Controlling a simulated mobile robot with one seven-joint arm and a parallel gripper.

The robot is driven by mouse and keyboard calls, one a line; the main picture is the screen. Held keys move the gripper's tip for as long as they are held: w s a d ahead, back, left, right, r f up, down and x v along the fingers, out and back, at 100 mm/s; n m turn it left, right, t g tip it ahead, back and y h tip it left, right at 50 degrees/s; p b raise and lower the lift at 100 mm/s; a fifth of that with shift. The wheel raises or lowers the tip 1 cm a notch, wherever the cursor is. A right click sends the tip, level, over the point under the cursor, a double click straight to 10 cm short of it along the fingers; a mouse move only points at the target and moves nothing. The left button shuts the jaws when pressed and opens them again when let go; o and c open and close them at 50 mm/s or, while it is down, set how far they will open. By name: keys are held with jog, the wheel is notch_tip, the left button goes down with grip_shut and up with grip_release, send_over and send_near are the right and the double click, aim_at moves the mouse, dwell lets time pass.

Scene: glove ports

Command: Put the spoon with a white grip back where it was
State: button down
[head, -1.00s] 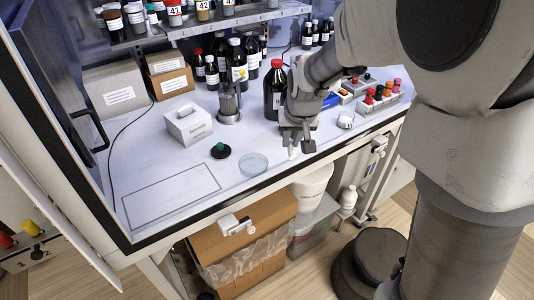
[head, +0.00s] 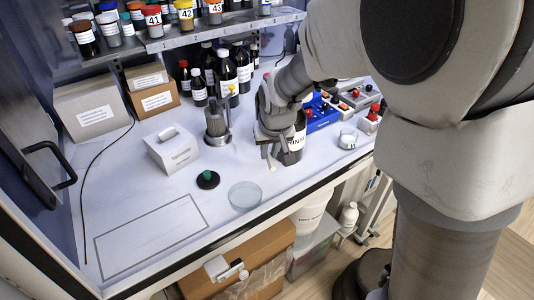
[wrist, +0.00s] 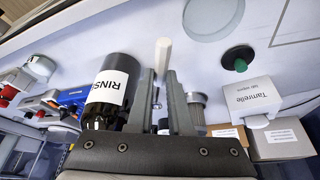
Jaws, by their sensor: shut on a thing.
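My gripper (head: 268,143) is shut on the spoon with a white grip (wrist: 163,55). In the wrist view the white grip sticks out past the two fingertips, and the rest of the spoon is mostly hidden between the fingers. In the head view the white grip (head: 272,163) shows small below the fingers, over the white worktop. A metal cup (head: 217,130) stands left of my gripper, and part of it shows behind the right finger in the wrist view (wrist: 195,98). A dark bottle labelled RINSE (head: 296,143) stands close to my gripper's right.
A tissue box (head: 173,152), a dark disc with a green knob (head: 208,180) and a clear dish (head: 245,196) stand to the left. An outlined rectangle (head: 150,238) is bare. Dark bottles (head: 228,75) stand behind. A shelf (head: 190,38) overhangs the back. A blue rack (head: 321,115) is right.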

aim_at(272, 166)
jog(key=shift+f+b, duration=0.65)
jog(key=shift+f, duration=4.4)
jog(key=c, duration=0.8)
grip_release()
jog(key=shift+r, duration=0.1)
jog(key=shift+c, duration=0.2)
jog(key=shift+r, duration=0.1)
jog(key=shift+r+p, duration=0.25)
jog(key=shift+p, duration=0.15)
jog(key=p+v, duration=0.1)
jog(key=v, duration=1)
jog(key=shift+s+r, duration=0.25)
jog(key=shift+r, duration=0.05)
jog(key=s+d+r+m, duration=0.1)
jog(key=s+d+r, duration=0.5)
jog(key=s, duration=0.3)
jog(key=s+d+r+m+t+h, duration=0.1)
jog(key=s+d+r, duration=0.4)
jog(key=s, duration=0.4)
jog(key=shift+d+r, duration=0.35)
jog(key=shift+d, duration=0.2)
